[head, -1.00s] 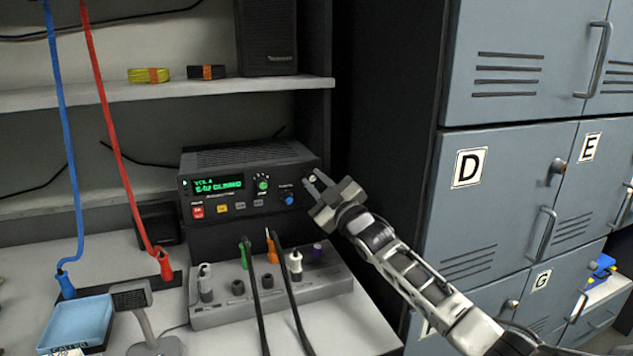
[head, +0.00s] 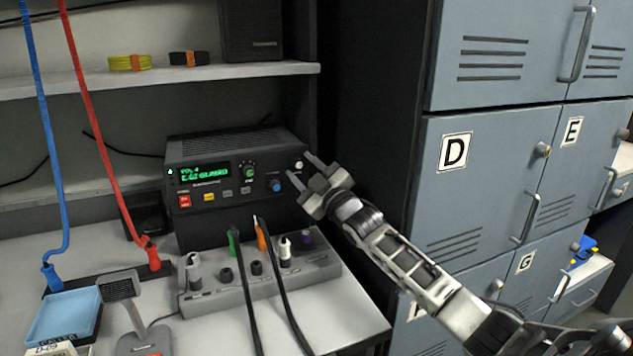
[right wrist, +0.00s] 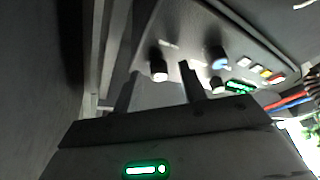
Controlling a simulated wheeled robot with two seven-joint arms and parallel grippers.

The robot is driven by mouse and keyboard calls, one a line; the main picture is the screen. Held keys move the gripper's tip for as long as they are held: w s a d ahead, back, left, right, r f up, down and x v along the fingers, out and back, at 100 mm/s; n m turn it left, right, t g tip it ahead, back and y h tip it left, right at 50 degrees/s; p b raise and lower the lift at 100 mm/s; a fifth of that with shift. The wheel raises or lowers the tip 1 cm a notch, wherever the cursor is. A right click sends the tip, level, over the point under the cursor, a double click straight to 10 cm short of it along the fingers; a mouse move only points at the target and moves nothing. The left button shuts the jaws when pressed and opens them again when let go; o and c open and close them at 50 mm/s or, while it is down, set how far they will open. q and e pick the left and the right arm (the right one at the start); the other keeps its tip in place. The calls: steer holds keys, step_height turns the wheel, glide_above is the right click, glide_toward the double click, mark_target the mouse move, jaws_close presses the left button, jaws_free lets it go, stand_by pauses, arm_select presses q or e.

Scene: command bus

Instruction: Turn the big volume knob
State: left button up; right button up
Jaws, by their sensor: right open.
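The dark radio unit (head: 225,168) stands on the desk at centre left, with a lit green display. Its front has a blue-capped knob (head: 274,185), a green-capped knob (head: 249,172) and a pale-capped knob (head: 298,165) at the right. The blue-capped one looks largest, but I cannot read which is volume. My right gripper (head: 303,168) is open and empty, at the radio's right front corner. In the right wrist view, the pale-capped knob (right wrist: 158,70) shows between the fingers, and the blue-capped knob (right wrist: 217,57) lies right of them. I see no contact. My left gripper is out of view.
A grey switch panel (head: 215,296) with several knobs and two black cables stands before the radio. A desk microphone (head: 120,288) and blue tray (head: 65,318) are at left. Red (head: 95,120) and blue (head: 38,120) cables hang there. Lockers (head: 490,130) fill the right.

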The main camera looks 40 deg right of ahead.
steer(key=v, duration=1.5)
steer(key=shift+s+b, duration=0.4)
steer(key=shift+b, duration=0.05)
